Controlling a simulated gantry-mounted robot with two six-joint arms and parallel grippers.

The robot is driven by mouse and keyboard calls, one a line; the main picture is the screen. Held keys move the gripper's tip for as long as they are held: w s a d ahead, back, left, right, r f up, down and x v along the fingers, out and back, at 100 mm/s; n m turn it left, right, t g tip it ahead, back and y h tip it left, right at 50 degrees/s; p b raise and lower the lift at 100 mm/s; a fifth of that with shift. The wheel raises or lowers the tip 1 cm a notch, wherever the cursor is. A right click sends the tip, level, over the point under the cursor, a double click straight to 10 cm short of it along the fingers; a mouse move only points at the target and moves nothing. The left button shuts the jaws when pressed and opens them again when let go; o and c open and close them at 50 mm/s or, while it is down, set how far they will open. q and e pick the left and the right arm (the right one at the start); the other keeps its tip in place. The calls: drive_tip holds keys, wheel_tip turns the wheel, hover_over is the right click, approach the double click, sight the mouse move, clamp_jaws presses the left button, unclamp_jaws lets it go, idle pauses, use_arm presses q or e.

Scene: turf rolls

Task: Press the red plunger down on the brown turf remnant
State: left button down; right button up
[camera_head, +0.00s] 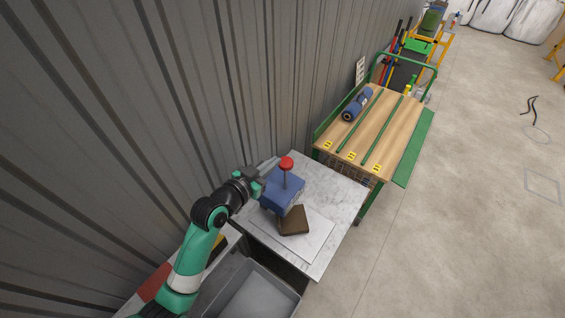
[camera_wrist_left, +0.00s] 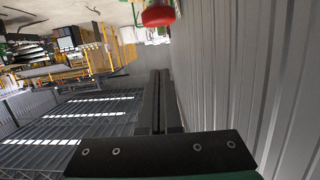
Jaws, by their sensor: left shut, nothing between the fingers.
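The red plunger (camera_head: 286,162) is a round knob on a thin upright stem above a blue press (camera_head: 283,192) on the marble-topped table. Its red knob also shows at the top of the left wrist view (camera_wrist_left: 158,16). The brown turf remnant (camera_head: 294,221) is a dark block lying in front of the press, partly against or under it; I cannot tell which. My left gripper (camera_head: 268,166) is shut and empty, just left of the knob and apart from it, at about knob height. Its closed fingers show in the left wrist view (camera_wrist_left: 160,90). My right gripper is not in view.
A pale sheet (camera_head: 313,246) lies under the remnant on the marble table (camera_head: 338,192). A grey bin (camera_head: 257,296) stands in front. A wooden-topped green cart (camera_head: 388,140) with a blue roll (camera_head: 357,104) stands behind. A corrugated wall (camera_head: 230,80) rises close on the left.

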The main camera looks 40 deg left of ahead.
use_arm(q)
hover_over(284, 167)
drive_tip(key=shift+f, duration=0.7)
drive_tip(key=f, duration=0.4)
drive_tip(key=shift+s+a, duration=0.15)
drive_tip(key=shift+s, duration=0.05)
